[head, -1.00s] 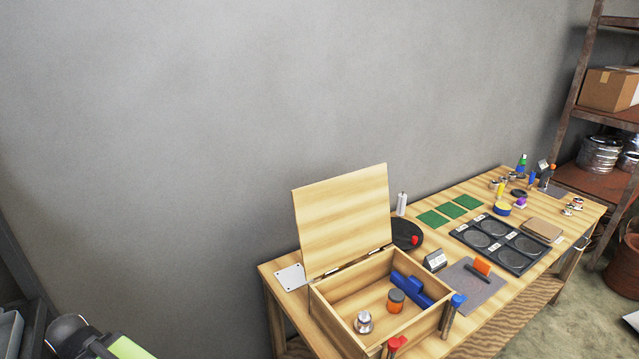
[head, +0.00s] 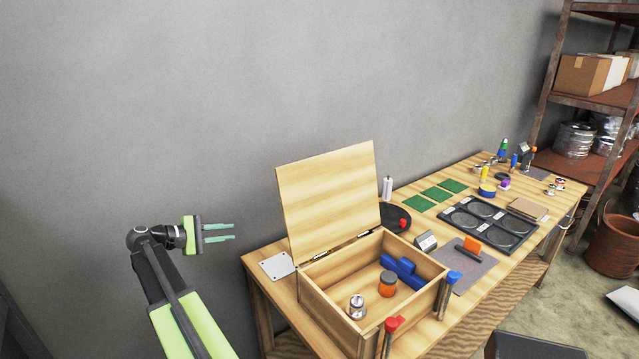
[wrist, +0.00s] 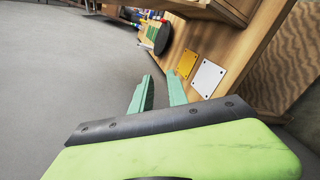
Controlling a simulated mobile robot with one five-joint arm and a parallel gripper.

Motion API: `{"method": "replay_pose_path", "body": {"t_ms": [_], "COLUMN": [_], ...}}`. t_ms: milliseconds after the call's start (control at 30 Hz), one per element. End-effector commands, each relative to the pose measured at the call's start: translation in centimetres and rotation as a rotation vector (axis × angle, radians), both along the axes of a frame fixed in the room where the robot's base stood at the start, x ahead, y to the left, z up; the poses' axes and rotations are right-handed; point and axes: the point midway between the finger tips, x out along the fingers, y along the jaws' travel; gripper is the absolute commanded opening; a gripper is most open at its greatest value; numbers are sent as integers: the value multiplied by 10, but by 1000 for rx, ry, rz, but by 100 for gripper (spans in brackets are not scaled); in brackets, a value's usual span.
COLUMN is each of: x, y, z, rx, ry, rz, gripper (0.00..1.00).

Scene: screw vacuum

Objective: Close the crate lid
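The wooden crate (head: 331,315) stands at the left front of the workbench. Its lid (head: 329,200) is open and upright, leaning slightly back on hinges at the rear edge. Inside the crate are an orange jar with a grey cap (head: 387,285), a blue object (head: 402,270) and a silver metal piece (head: 356,308). My gripper (head: 220,232) is left of the lid, apart from it, with its green fingers pointing right. The fingers are spread and empty. In the wrist view my gripper (wrist: 162,92) also shows a gap between the fingers.
A white plate (head: 277,265) lies left of the crate; in the wrist view a yellow plate (wrist: 187,63) lies beside it. A black round stand (head: 396,217) is behind the crate. Red and blue-topped tools stand at the crate's front. The grey wall backs the bench.

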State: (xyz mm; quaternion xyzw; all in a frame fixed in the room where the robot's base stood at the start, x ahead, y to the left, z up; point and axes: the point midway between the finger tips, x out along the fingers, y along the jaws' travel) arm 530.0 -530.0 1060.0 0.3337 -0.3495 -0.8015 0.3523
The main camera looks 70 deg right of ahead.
Motion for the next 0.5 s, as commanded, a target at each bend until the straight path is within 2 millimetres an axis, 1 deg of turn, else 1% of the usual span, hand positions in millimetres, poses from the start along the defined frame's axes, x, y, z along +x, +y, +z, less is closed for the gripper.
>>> {"method": "replay_pose_path", "body": {"t_ms": [33,100,200,300,367,500], "x": [-17,-45,-71,-83,-86,-89], "y": [-51,-94,-128,-141,-143,-144], "z": [10,42,74,92,97,100], "rx": [-82,-175,-255,-291,-299,-300], "ry": [120,277,440,521,541,542], "rz": [-59,-130,-209,-249,-257,-258], "gripper": [20,20,20,20,20,20]}}
